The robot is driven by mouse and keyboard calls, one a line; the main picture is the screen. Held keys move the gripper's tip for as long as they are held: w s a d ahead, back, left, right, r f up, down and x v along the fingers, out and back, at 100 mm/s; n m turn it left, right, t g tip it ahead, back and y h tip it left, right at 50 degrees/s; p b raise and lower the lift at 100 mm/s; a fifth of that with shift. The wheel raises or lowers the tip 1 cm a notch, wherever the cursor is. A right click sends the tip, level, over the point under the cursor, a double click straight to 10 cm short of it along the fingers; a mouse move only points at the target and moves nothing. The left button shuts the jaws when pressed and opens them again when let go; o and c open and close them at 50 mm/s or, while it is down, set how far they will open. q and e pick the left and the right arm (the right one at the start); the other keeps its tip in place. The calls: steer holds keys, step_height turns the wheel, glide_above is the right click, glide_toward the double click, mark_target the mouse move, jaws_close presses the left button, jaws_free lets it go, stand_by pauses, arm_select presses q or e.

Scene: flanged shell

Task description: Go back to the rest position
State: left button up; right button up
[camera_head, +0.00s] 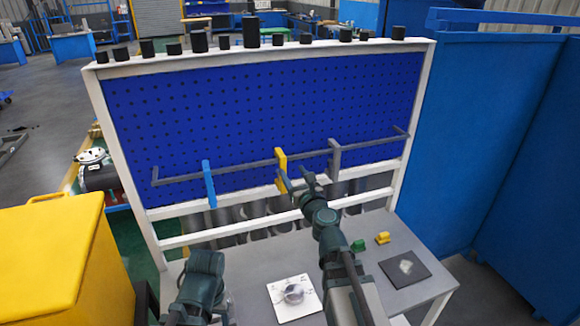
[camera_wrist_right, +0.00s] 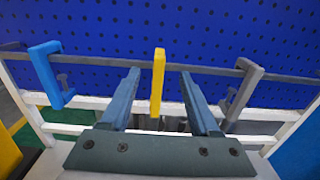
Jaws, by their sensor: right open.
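My right gripper (camera_head: 295,179) is raised in front of the blue pegboard, its jaws apart. In the right wrist view its two fingers (camera_wrist_right: 160,73) stand on either side of a yellow hanger (camera_wrist_right: 157,82), with clear gaps and nothing gripped. This yellow hanger (camera_head: 281,165) hangs on a grey rail (camera_head: 240,168) across the board. A blue hanger (camera_head: 209,184) is to its left and a grey hanger (camera_head: 334,160) to its right. My left arm is folded low at the front; its gripper cannot be seen.
On the grey table (camera_head: 245,262) are a white plate (camera_head: 281,311) with a round metal part, a dark plate (camera_head: 393,280) with a pale part, and small green (camera_head: 358,245) and yellow (camera_head: 382,238) pieces. A yellow bin (camera_head: 50,255) stands left, a blue wall (camera_head: 480,140) right.

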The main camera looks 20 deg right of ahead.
steer(key=s+a+f+n+g+y+b, duration=0.4)
steer(key=s+a+f+n+g, duration=0.1)
steer(key=a+f+n, duration=0.55)
steer(key=s+a+f+n+g+y+b, duration=0.3)
steer(key=s+a+f+n+g+b, duration=0.15)
steer(key=a+f+n, duration=0.55)
steer(key=s+a+f+n+g+h+b, duration=0.25)
steer(key=s+f+n+g+b, duration=0.3)
steer(key=s+f+n, duration=0.6)
steer(key=s+d+f+n+g+h+b, duration=0.3)
steer(key=s+d+f+n+h, duration=0.2)
steer(key=d+f+n+h, duration=0.1)
steer(key=shift+s+d+f+n+h, duration=0.2)
steer(key=shift+s+f+n+h, duration=0.25)
steer(key=shift+n, duration=0.15)
